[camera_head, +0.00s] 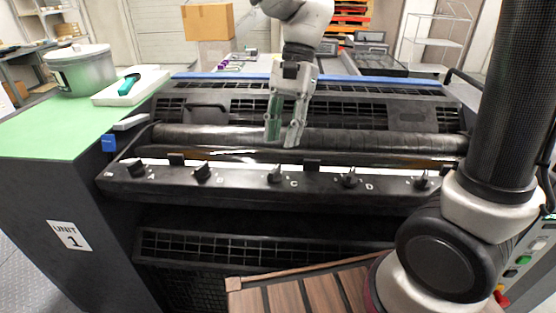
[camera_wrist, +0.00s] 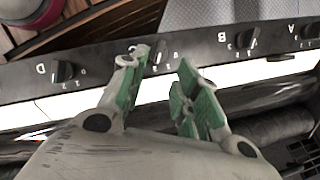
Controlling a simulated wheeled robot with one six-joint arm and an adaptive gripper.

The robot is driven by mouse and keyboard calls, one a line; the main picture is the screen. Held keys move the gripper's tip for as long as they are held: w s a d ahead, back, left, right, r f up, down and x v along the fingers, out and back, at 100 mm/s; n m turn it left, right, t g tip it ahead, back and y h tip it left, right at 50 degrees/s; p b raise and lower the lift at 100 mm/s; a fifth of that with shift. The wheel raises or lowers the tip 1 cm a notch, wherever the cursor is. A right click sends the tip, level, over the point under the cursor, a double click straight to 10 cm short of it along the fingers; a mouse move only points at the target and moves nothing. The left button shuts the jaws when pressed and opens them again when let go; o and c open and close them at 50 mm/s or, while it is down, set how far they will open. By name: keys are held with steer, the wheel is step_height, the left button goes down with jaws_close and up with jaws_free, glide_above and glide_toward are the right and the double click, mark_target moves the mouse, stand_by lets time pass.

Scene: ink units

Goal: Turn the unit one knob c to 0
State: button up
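Knob C (camera_head: 275,174) is a small black knob on the dark front rail of unit one, with a white letter C to its right in the head view. My gripper (camera_head: 283,140) points down above and behind it, over the rollers, not touching it. In the wrist view my gripper (camera_wrist: 163,62) is open, its green-padded fingers apart with nothing between them. Knob C (camera_wrist: 158,54) shows there just beyond the fingertips, partly hidden by the left finger. Its pointer setting is too small to read.
Knob B (camera_head: 203,172) and knob D (camera_head: 348,180) flank knob C on the same rail. A dark roller (camera_head: 370,141) runs behind the rail. A white bucket (camera_head: 82,70) and a white tray (camera_head: 130,88) stand on the green top at left. Wooden slats (camera_head: 310,292) lie below in front.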

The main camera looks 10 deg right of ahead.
mark_target(277, 166)
steer(key=x, duration=0.6)
steer(key=shift+f, duration=0.25)
jaws_close()
